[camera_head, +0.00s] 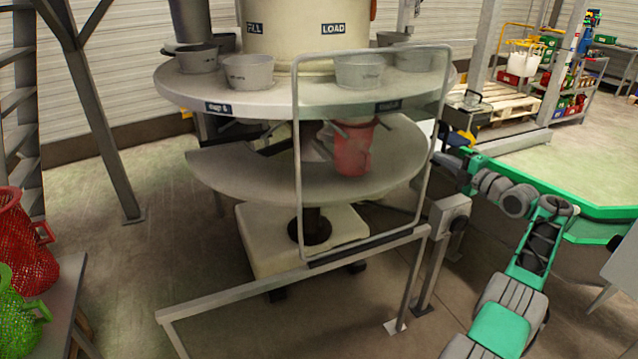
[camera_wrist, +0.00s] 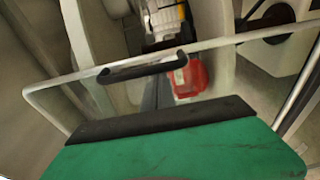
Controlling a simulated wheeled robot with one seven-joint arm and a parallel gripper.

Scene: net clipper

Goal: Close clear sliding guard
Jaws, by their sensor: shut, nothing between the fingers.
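The clear sliding guard is a see-through panel in a rounded grey frame (camera_head: 297,160), standing upright in front of the round two-level table. It covers the right half of the table front; the left part is uncovered. My gripper (camera_head: 441,158) is shut and empty at the guard's right edge, small and partly hidden in the head view. In the wrist view the guard's frame (camera_wrist: 60,83) crosses the picture, with a black handle (camera_wrist: 145,67) on it. I cannot tell whether my gripper touches the guard.
A red bucket (camera_head: 352,152) sits on the lower shelf (camera_head: 235,172) behind the guard. Grey cups (camera_head: 248,72) stand on the upper table. A low grey rail (camera_head: 290,280) runs in front. Red and green baskets (camera_head: 22,240) are at left.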

